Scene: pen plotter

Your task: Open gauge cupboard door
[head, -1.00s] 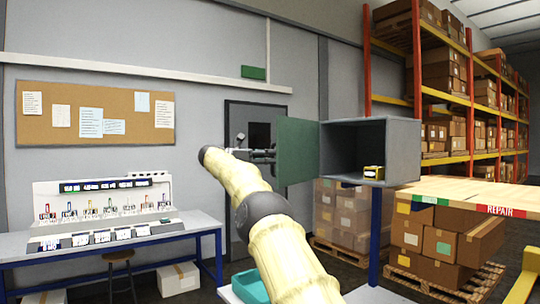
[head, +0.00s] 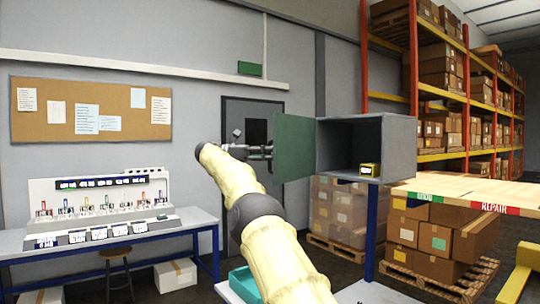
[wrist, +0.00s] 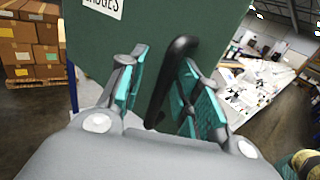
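The gauge cupboard (head: 401,150) is a grey box on a blue post, with its front open. Its green door (head: 294,150) stands swung well out to the left. A small yellow and black box (head: 370,169) sits inside on the cupboard floor. My gripper (head: 266,152) is at the door's outer left edge. In the wrist view the door (wrist: 150,30) fills the upper middle and bears a partly cut-off label. A dark bar handle (wrist: 172,78) stands between my gripper's teal-padded fingers (wrist: 165,85). The fingers are apart, with a gap left of the handle; contact on the right side is unclear.
A workbench (head: 205,218) with a gauge display stands at the left, a stool (head: 118,262) before it. A wooden-topped table (head: 465,190) is at the right. Stacked cartons (head: 340,215) stand behind the cupboard post, and tall shelving (head: 460,90) at the back right.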

